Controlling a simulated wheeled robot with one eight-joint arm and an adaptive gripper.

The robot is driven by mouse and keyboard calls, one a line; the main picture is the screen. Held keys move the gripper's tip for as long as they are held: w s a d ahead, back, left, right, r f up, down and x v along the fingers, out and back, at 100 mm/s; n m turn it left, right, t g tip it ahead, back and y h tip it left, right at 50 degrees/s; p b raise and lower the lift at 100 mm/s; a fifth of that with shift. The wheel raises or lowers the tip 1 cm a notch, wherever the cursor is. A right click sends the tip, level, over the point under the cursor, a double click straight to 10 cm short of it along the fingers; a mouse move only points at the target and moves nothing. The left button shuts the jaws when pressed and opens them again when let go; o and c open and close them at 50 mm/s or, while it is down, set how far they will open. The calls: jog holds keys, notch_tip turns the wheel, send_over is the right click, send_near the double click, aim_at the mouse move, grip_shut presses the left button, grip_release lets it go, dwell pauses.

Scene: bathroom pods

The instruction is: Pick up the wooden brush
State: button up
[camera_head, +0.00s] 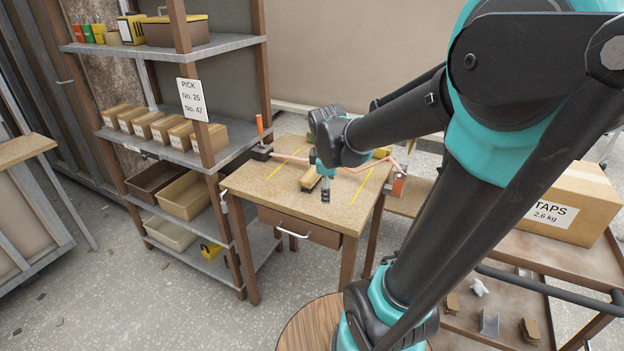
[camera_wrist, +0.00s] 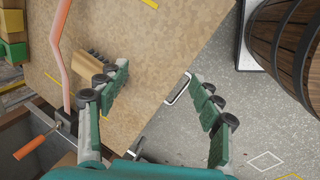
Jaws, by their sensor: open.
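The wooden brush (camera_head: 311,180) appears as a small light-brown wooden piece on the worktable, close to my gripper. In the wrist view the brush (camera_wrist: 87,61) lies on the tabletop beside my left-hand finger, which hides part of it. My gripper (camera_head: 325,190) is over the table in the head view, with its fingers partly hidden by my arm. In the wrist view my gripper (camera_wrist: 160,72) is open and empty, its fingers spread wide. The brush is not between the fingers; the table's edge and the floor show between them.
The worktable (camera_head: 262,187) has yellow lines and a bent pink pipe (camera_head: 285,156). A clamp with an orange handle (camera_head: 260,125) stands at its left edge. A shelf rack (camera_head: 190,150) is left; a TAPS box (camera_head: 566,206) is right. A barrel (camera_wrist: 288,35) shows beyond the table.

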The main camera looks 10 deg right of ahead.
jog(key=w+a+r+n+h, duration=0.1)
jog(key=w+a+r+n, duration=0.4)
jog(key=w+r+n, duration=0.55)
jog(key=n, duration=0.4)
send_over(312, 173)
jog(key=s+a, duration=0.1)
jog(key=shift+h, duration=0.3)
notch_tip(312, 173, down, 12)
jog(key=shift+s+a+f, duration=0.1)
jog(key=shift+f, duration=0.1)
jog(key=shift+x, duration=2.7)
jog(key=shift+s+f, duration=0.2)
jog(key=shift+f, duration=0.1)
jog(key=c, duration=1.3)
jog(key=shift+r, duration=0.1)
jog(key=shift+c, duration=0.2)
